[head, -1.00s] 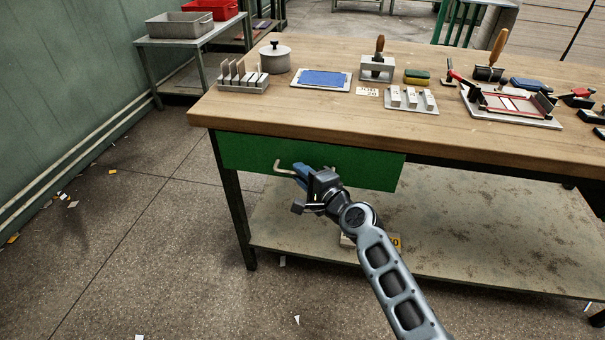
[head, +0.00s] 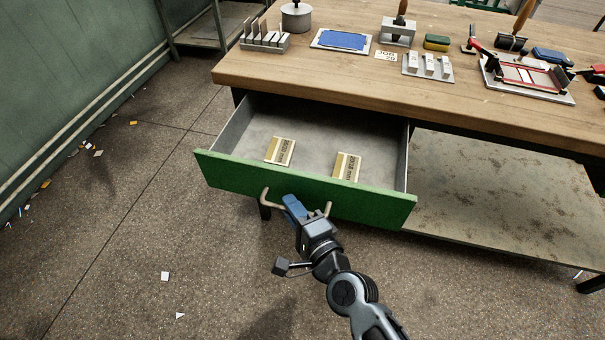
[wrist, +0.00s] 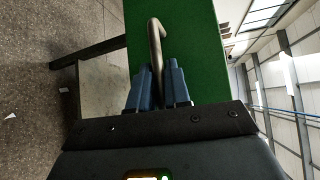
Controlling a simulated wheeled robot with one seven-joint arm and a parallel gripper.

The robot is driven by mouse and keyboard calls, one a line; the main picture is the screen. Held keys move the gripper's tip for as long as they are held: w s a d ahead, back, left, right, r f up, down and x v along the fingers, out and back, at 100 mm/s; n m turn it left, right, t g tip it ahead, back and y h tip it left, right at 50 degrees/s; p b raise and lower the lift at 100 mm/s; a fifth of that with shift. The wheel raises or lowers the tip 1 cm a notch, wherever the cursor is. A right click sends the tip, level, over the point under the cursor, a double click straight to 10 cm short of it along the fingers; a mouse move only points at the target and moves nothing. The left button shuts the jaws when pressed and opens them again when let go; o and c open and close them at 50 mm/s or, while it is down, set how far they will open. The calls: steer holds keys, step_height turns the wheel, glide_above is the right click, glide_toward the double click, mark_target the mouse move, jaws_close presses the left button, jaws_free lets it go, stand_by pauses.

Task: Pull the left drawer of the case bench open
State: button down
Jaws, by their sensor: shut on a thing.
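The left drawer (head: 300,190) of the case bench (head: 330,72) stands well open, with its green front pulled out from under the wooden top. Its pale bar handle (head: 268,201) shows on the front in the head view and between my fingers in the wrist view (wrist: 156,45). My gripper (head: 294,207) is shut on the handle with its blue fingertips, which the wrist view also shows (wrist: 158,85). The middle of the handle is hidden behind the fingers in the head view. Two small labelled packets, one left (head: 280,151) and one right (head: 346,166), lie on the drawer's grey floor.
A lower shelf (head: 490,200) runs under the bench to the right of the drawer. On the benchtop are a lidded pot (head: 296,17), a blue pad (head: 341,40) and several tools. The floor (head: 120,240) left of the drawer is open, with paper scraps.

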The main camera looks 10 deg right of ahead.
steer(key=s+a+p, duration=0.1)
steer(key=s+a, duration=0.4)
steer(key=s, duration=0.4)
steer(key=shift+s+a, duration=0.2)
steer(key=c, duration=1.2)
jaws_free()
steer(key=shift+s, duration=0.1)
steer(key=b+v, duration=0.1)
steer(key=v, duration=0.6)
steer(key=shift+s, duration=0.25)
steer(key=shift+d, duration=0.1)
